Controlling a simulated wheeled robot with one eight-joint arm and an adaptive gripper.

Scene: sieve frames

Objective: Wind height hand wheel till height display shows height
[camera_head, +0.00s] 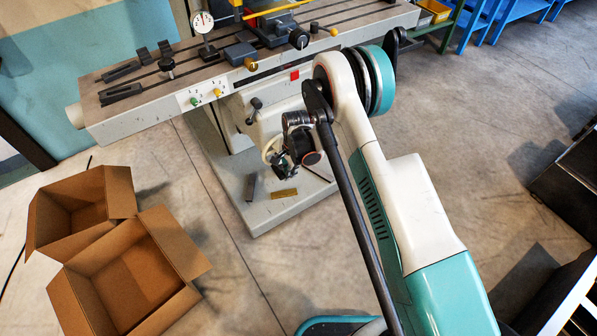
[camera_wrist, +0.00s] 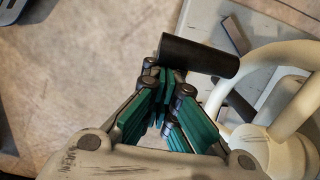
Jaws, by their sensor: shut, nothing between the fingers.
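The cream hand wheel (camera_head: 267,151) is on the machine's front, below the table. In the wrist view its thick rim and spokes (camera_wrist: 287,62) fill the right side. A dark cylindrical handle (camera_wrist: 200,57) lies across the view just beyond my fingertips, close to the rim; whether the fingers touch it I cannot tell. My gripper (camera_wrist: 165,82) has green-padded fingers, shut and empty. In the head view my gripper (camera_head: 284,161) is beside the wheel, partly hidden by my wrist. I cannot make out a height display or any reading.
The machine's slotted table (camera_head: 130,124) carries a round dial gauge (camera_head: 202,22), clamps and blocks. Two small blocks, one grey (camera_head: 251,188) and one brass-coloured (camera_head: 285,194), lie on the machine's base. Open cardboard boxes (camera_head: 62,300) stand at lower left. Bare floor lies between them and the machine.

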